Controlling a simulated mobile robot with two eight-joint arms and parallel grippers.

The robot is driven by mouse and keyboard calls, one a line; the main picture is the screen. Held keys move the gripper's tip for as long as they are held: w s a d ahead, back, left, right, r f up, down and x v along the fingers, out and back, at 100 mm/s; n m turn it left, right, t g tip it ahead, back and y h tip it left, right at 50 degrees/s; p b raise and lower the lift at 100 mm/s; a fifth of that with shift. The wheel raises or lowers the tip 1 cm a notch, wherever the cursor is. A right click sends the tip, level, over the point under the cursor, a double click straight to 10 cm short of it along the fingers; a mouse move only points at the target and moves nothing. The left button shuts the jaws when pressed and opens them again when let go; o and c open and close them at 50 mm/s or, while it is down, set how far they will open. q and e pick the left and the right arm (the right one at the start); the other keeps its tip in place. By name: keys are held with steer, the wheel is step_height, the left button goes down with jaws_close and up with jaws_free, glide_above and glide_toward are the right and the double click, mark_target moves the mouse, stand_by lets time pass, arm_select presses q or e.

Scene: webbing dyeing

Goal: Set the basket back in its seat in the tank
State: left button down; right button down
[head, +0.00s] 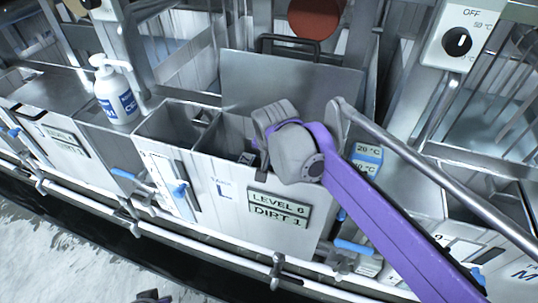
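The tank (225,195) is a pale metal box with a plate reading LEVEL 6, DIRT 1 on its front and open compartments on top. My purple right arm comes in from the lower right, and its grey wrist and right gripper (268,145) are over the tank's right-hand compartment. The fingertips are hidden, so I cannot tell whether they are open or hold anything. I cannot make out the basket for certain; a dark handle (290,38) stands above a grey metal panel (285,82) behind the tank.
A white pump bottle (117,92) stands on the ledge left of the tank. A control box (457,40) with a black knob is at upper right.

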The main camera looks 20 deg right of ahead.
steer(key=shift+f, duration=0.1)
steer(key=c, duration=0.8)
jaws_free()
steer(key=shift+o, duration=0.2)
